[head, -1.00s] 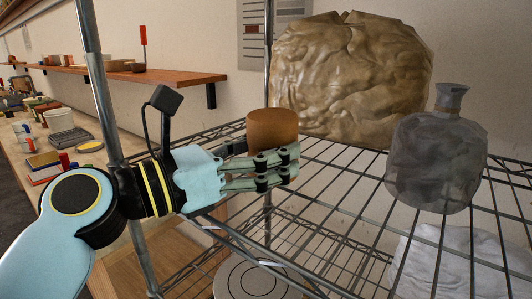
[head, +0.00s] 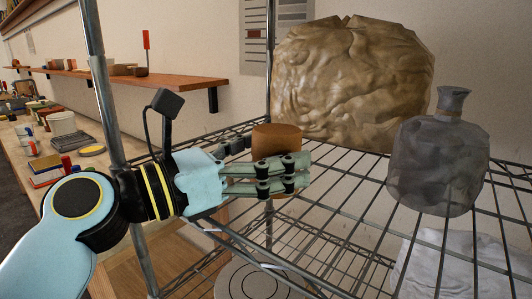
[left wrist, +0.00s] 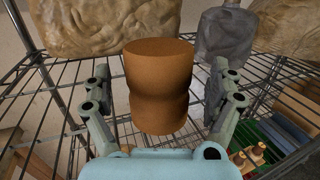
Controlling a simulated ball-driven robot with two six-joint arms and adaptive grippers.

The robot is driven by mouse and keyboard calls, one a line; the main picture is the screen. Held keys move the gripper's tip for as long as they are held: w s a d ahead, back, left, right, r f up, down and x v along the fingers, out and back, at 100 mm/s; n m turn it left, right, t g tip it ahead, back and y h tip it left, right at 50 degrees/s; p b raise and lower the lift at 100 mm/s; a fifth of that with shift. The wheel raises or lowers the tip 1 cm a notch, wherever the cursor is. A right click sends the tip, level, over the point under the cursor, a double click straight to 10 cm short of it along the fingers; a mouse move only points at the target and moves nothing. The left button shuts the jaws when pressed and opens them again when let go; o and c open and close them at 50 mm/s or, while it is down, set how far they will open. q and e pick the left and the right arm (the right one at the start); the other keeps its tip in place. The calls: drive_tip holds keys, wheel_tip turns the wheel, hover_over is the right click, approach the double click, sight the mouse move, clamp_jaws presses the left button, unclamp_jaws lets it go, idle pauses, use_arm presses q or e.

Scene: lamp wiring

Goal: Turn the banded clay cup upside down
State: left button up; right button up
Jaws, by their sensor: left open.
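The clay cup (head: 277,140) is orange-brown and upright, near the left end of the wire shelf. In the left wrist view the cup (left wrist: 160,85) has a flat, closed-looking top and a narrower waist; no opening shows. My left gripper (head: 300,172) is open, with its fingers around the cup's lower part. In the left wrist view a gap shows between the cup and each finger. The fingers hide part of the cup in the head view, and I cannot tell whether its bottom touches the wires. My right gripper is not in view.
The wire shelf (head: 345,200) has a post (head: 103,95) close to my left arm. A large tan wrapped lump (head: 350,80) stands behind the cup, and a grey wrapped bottle (head: 438,165) stands at right. Bare wires lie between. A round disc (head: 255,282) sits below.

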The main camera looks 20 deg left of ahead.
use_arm(q)
drive_tip(key=shift+g, duration=0.5)
drive_tip(key=f, duration=0.4)
drive_tip(key=shift+s+f, duration=0.3)
drive_tip(key=shift+s, duration=0.05)
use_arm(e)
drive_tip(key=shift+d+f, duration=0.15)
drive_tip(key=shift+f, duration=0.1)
use_arm(q)
drive_tip(key=shift+s+a+r, duration=0.15)
drive_tip(key=shift+s+a, duration=0.25)
drive_tip(key=shift+s, duration=0.05)
drive_tip(key=s+a+r+t, duration=0.1)
drive_tip(key=s+a+r, duration=0.2)
drive_tip(key=s+a, duration=0.4)
drive_tip(key=shift+s+a+r, duration=0.15)
drive_tip(key=shift+s+a, duration=0.05)
drive_tip(key=shift+a, duration=0.05)
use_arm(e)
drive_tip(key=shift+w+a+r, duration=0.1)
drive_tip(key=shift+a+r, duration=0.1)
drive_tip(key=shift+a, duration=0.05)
use_arm(q)
drive_tip(key=shift+d, duration=0.1)
